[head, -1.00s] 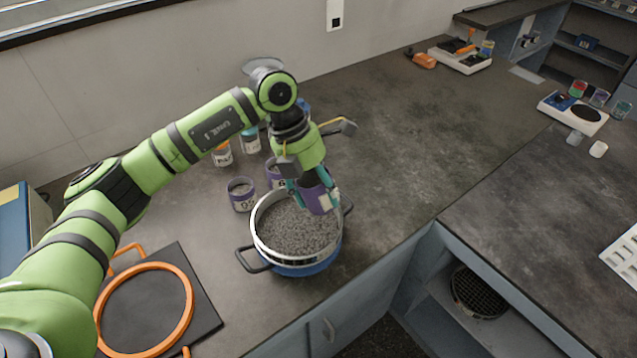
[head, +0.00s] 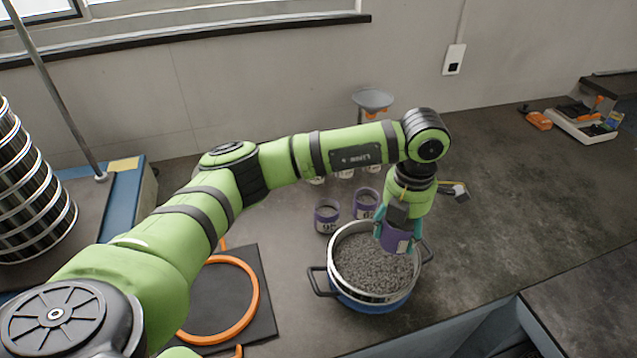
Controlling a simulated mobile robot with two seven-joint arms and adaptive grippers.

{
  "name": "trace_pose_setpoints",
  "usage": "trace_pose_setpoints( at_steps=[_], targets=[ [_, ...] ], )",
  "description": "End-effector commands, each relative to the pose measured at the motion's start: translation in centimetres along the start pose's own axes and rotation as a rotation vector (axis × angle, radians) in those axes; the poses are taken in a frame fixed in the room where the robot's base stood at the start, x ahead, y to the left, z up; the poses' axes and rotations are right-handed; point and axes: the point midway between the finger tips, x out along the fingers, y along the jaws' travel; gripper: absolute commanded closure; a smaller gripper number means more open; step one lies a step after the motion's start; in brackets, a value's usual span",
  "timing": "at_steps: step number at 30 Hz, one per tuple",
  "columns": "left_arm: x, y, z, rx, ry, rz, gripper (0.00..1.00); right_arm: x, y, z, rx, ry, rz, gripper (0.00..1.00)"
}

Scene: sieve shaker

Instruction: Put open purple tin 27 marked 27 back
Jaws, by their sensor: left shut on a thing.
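My left gripper (head: 398,232) is shut on a purple tin (head: 395,240) and holds it above the right part of the sieve pan. The tin looks close to upright; its number is too small to read here. The sieve pan (head: 345,290) is a steel ring on a blue base with dark side handles, filled with grey gravel. Two other purple tins stand on the bench just behind the pan, one at left (head: 327,217) and one nearer the arm (head: 365,204). My right gripper is not in view.
A black mat with an orange ring (head: 256,292) lies left of the pan. A tall sieve stack (head: 30,200) stands at far left. More jars and a funnel (head: 372,101) are behind my arm. The bench to the right is clear up to a tray (head: 584,125).

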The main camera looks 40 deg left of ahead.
Motion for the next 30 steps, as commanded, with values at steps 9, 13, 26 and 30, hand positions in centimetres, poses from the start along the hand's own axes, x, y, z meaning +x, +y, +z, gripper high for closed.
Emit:
trace_pose_setpoints(
  at_steps=[9,13,26,30],
  targets=[
    [2.5,4.3,-0.9,-0.222,0.007,0.025,0.75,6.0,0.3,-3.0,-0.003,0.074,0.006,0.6],
    [3.3,6.4,-1.7,-0.352,0.009,0.033,0.75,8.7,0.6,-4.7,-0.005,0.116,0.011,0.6],
    [5.3,12.4,-5.2,-0.774,0.003,0.029,0.75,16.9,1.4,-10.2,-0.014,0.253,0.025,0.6],
    [5.6,13.7,-6.4,-0.886,-0.001,0.019,0.75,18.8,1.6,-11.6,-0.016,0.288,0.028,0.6]
  ],
)
